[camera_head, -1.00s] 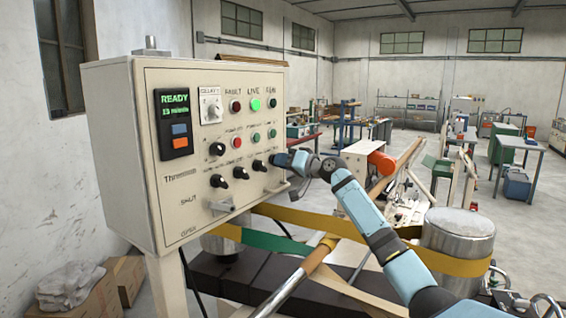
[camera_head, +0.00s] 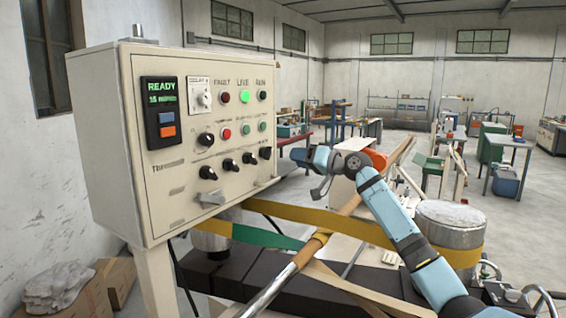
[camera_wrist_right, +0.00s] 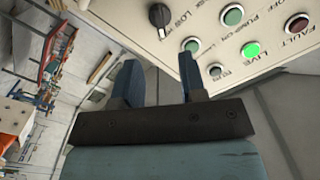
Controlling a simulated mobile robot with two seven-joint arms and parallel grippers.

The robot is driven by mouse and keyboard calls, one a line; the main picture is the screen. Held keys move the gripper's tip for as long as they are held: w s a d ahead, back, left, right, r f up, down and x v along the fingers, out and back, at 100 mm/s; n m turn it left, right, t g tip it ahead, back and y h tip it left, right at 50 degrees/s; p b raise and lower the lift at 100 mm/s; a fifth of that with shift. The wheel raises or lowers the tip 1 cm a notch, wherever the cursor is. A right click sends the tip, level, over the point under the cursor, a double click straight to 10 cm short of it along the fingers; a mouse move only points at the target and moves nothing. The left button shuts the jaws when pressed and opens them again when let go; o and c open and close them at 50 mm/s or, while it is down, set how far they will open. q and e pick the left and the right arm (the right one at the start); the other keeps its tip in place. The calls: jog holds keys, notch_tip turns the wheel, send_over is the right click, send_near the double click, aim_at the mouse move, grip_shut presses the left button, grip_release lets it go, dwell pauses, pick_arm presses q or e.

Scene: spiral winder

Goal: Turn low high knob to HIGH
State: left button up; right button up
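The low high knob (camera_head: 265,152) is the black knob at the right end of the lower knob row on the control panel (camera_head: 150,205). In the right wrist view the knob (camera_wrist_right: 158,15) is at the top, beside a partly readable LOW label. Its white mark is at its lower end there, toward the panel's upper right. My right gripper (camera_head: 298,156) is right of the panel, apart from the knob. In the wrist view its two blue fingers (camera_wrist_right: 160,80) are spread with nothing between them. My left gripper is not in view.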

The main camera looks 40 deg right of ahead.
jog(key=b+v, duration=0.1)
jog(key=v, duration=0.3)
jog(key=shift+s+d, duration=0.1)
jog(key=shift+s, duration=0.25)
